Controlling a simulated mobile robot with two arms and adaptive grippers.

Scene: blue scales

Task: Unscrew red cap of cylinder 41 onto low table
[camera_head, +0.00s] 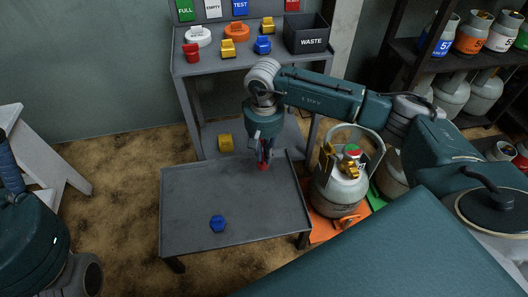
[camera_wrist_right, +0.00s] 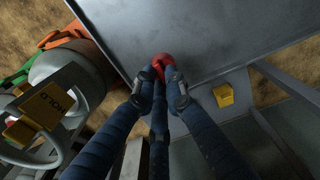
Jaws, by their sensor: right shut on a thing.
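My right gripper (camera_head: 263,155) points down over the back right part of the grey low table (camera_head: 190,195). It is shut on a small red cap (camera_head: 263,167), which also shows between the fingertips in the right wrist view (camera_wrist_right: 163,62). I cannot tell whether the cap touches the tabletop. A grey gas cylinder (camera_head: 340,192) with a yellow valve stands upright on an orange mat, right of the low table. Its number cannot be read.
A blue cap (camera_head: 218,224) lies on the front of the low table; its left half is clear. Behind stands a bench with several colored caps and a black WASTE bin (camera_head: 306,35). A yellow piece (camera_head: 225,143) sits on its lower shelf. Shelves of cylinders stand right.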

